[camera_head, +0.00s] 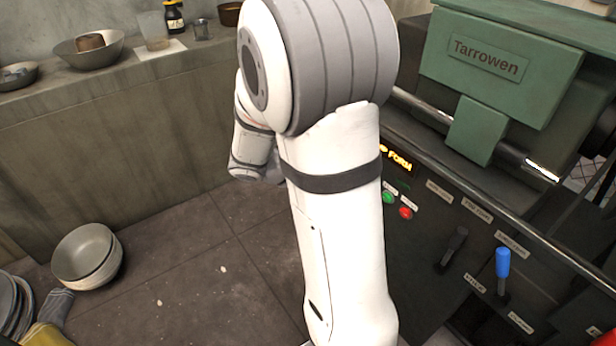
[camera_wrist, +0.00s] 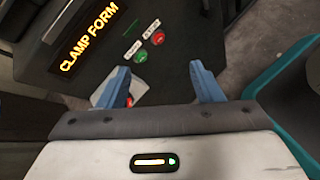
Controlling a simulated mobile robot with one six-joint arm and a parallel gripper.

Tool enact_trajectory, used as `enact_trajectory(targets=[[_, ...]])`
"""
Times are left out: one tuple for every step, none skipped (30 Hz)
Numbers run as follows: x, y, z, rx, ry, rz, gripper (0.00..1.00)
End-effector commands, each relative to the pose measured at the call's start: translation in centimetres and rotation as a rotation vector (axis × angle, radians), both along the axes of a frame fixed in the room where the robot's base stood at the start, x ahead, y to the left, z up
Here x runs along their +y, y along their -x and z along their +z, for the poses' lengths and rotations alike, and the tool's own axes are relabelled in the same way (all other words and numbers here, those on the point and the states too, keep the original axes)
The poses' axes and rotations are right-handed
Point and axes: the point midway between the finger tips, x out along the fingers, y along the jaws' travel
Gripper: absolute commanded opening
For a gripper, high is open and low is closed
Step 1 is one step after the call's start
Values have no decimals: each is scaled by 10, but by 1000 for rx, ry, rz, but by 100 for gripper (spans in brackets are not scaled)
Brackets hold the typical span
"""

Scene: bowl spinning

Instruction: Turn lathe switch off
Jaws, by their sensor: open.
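The lathe (camera_head: 500,60) is a green and dark machine marked "Tarrowen" at the right of the head view. Its front panel has a lit orange display, which reads "CLAMP FORM" in the wrist view (camera_wrist: 88,45). Beside it are a green button (camera_head: 388,198) and a red button (camera_head: 406,213). They also show in the wrist view as green (camera_wrist: 140,56) and red (camera_wrist: 158,38). My gripper (camera_wrist: 160,67) is open, its two blue fingers apart and pointing toward these buttons. A small red spot on a pale plate shows by the left finger. My arm hides the gripper in the head view.
A black lever (camera_head: 453,248) and a blue-handled lever (camera_head: 502,268) stand on the panel's lower right. Stacked bowls (camera_head: 85,255) sit on the floor at left. A ledge (camera_head: 110,68) holds bowls and bottles. A teal-edged bin (camera_wrist: 270,105) is at right in the wrist view.

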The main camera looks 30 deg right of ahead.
Motion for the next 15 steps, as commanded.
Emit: enact_trajectory(targets=[[-11, -13, -44, 78, 60, 54, 60], [-17, -21, -56, 122, 101, 90, 60], [-25, -32, -73, 177, 151, 139, 60], [-29, -41, -85, 215, 189, 175, 60], [-34, -50, -97, 252, 224, 210, 60], [-39, -61, -112, 300, 269, 256, 60], [-41, -69, -123, 331, 300, 290, 60], [-44, -77, -134, 359, 329, 319, 60], [-46, -87, -147, 394, 364, 358, 60], [-47, -93, -155, 416, 388, 384, 60], [-48, -99, -162, 435, 409, 408, 60], [-49, -106, -171, 458, 433, 435, 60], [-50, -110, -176, 470, 448, 454, 60], [-50, -114, -181, 481, 461, 468, 60], [-50, -118, -185, 493, 474, 484, 60]])
